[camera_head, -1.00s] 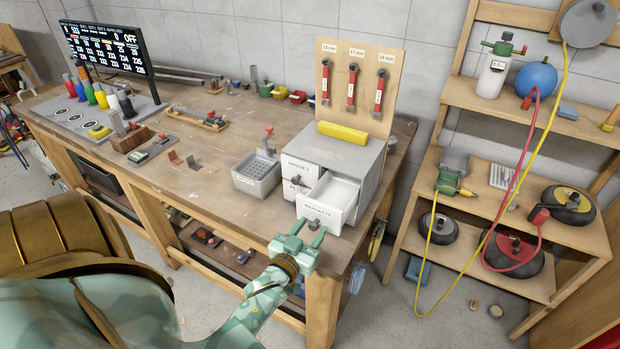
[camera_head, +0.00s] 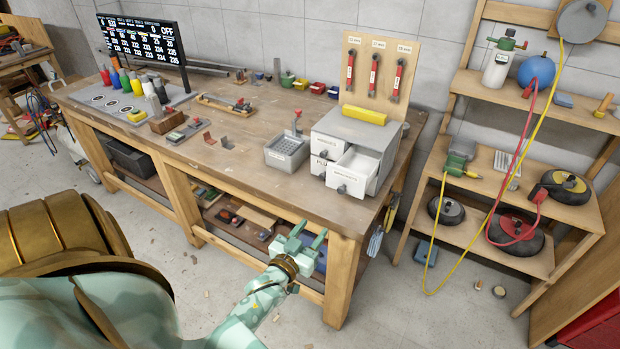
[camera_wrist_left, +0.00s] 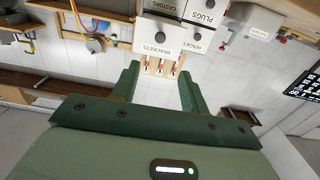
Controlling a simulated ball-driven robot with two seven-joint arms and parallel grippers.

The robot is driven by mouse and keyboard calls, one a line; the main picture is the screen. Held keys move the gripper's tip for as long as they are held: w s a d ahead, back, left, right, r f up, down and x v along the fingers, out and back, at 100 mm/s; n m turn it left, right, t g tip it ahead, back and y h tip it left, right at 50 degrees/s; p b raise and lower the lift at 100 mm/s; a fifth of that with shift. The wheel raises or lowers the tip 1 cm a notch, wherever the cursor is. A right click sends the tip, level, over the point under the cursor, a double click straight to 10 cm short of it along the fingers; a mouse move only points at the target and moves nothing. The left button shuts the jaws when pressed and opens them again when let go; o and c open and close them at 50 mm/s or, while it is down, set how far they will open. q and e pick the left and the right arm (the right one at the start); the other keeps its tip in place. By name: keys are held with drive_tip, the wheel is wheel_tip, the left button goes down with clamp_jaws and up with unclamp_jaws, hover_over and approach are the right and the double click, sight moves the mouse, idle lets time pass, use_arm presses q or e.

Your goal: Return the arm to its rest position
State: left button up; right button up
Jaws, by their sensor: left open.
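My left arm reaches in from the lower left of the head view. Its pale green gripper (camera_head: 300,243) is open and empty, in front of the workbench's front edge and lower than the drawer unit. In the left wrist view the two jaws (camera_wrist_left: 158,90) stand apart with nothing between them. The grey drawer unit (camera_head: 350,130) stands on the right end of the bench. Its drawer labelled brackets (camera_head: 350,178) is pulled out, and the gripper is apart from it. My right gripper is not in view.
The wooden workbench (camera_head: 235,180) holds a grey bin (camera_head: 287,154), a yellow block (camera_head: 365,115) on the drawer unit, and a display (camera_head: 143,40). A wooden shelf (camera_head: 470,228) with hoses stands at right. The floor before the bench is mostly clear.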

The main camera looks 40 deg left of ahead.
use_arm(q)
drive_tip(key=shift+w+f, duration=0.1)
idle(0.3)
drive_tip(key=s+d+f+m+g+h+b, duration=0.1)
drive_tip(key=s+d+f+g, duration=0.3)
drive_tip(key=f, duration=0.6)
drive_tip(key=s+d+f+m+g+h+b, duration=0.1)
drive_tip(key=s+d+f+g, duration=0.1)
drive_tip(key=s+f, duration=0.55)
drive_tip(key=s+d+f+m+g+h+b, duration=0.15)
drive_tip(key=s+f+g, duration=0.25)
drive_tip(key=f, duration=0.7)
drive_tip(key=s+d+f+m+g+b, duration=0.1)
drive_tip(key=s+f+g, duration=0.1)
drive_tip(key=s+f, duration=0.3)
drive_tip(key=s+d+f+g+b, duration=0.1)
drive_tip(key=s+f, duration=0.4)
drive_tip(key=s, duration=0.7)
drive_tip(key=s+d+f+m+g+b, duration=0.1)
drive_tip(key=s+d+f+g+b, duration=0.1)
drive_tip(key=s+f, duration=0.3)
drive_tip(key=s+g+b, duration=0.1)
drive_tip(key=s, duration=0.2)
drive_tip(key=shift+s+m+g, duration=0.2)
drive_tip(key=shift+m+g, duration=0.15)
drive_tip(key=shift+g, duration=0.05)
